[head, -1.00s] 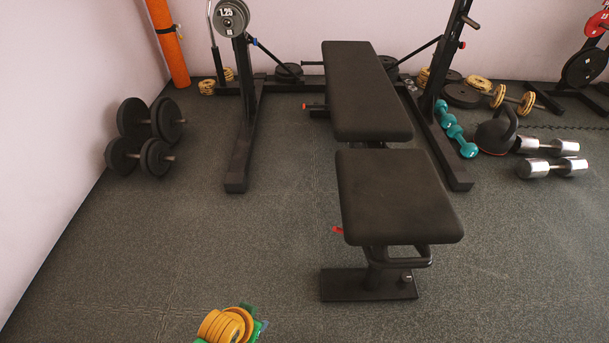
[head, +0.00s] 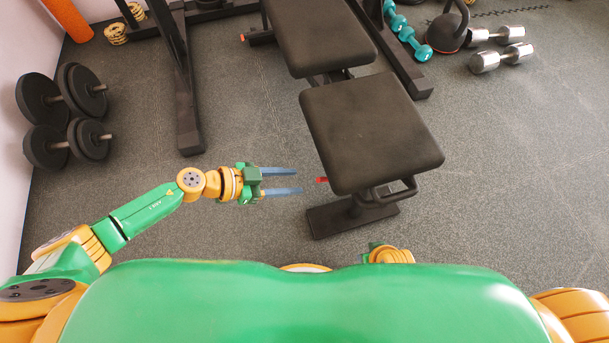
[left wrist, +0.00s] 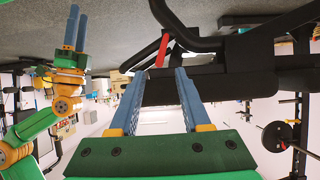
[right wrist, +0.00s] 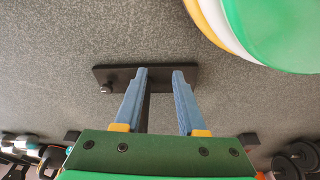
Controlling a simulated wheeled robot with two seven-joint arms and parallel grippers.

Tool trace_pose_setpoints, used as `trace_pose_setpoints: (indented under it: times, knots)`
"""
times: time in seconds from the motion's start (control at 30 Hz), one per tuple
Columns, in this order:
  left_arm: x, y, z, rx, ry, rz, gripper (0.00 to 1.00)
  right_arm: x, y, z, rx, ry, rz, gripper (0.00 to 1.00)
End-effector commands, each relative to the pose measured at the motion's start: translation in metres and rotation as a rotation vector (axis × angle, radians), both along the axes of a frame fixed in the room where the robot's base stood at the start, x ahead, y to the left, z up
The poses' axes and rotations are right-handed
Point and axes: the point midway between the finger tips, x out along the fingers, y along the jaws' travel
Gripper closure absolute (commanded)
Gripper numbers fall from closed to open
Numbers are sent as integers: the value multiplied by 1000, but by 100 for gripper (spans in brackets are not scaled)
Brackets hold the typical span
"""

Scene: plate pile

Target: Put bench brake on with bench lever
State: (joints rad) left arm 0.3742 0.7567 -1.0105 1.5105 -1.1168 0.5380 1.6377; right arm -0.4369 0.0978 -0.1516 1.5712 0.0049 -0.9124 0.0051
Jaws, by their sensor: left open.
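The black bench (head: 370,130) stands right of centre in the head view. The bench lever, a small red handle (head: 321,180), sticks out from under the left side of its seat. It also shows as a red bar (left wrist: 162,50) in the left wrist view. My left gripper (head: 301,180) is open and empty just left of the lever, its blue fingers pointing at it. In the left wrist view, the lever lies just beyond the fingertips, and I cannot tell any contact. My right gripper (right wrist: 160,72) is open and empty above the bench's foot plate (right wrist: 115,75).
Dark dumbbells (head: 45,148) lie at the left by the wall. The rack leg (head: 185,105) stands between them and the bench. Teal dumbbells (head: 408,36), a kettlebell (head: 447,30) and chrome dumbbells (head: 500,57) lie at the right. The floor around the bench foot is clear.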

Motion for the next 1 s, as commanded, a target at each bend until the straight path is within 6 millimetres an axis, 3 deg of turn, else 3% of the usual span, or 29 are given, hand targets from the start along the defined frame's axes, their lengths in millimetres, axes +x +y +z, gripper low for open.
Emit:
trace_pose_setpoints:
  times: [0.33,0.6,1.0]
  knots:
    - [13,-41,-26,-5,-5,-1,52,20,5,40,11,-36,-4,60]
    - [23,-71,-40,-6,-4,0,52,20,5,52,12,-39,-5,60]
    - [27,-82,-45,-5,-4,1,52,21,5,60,14,-41,-5,60]
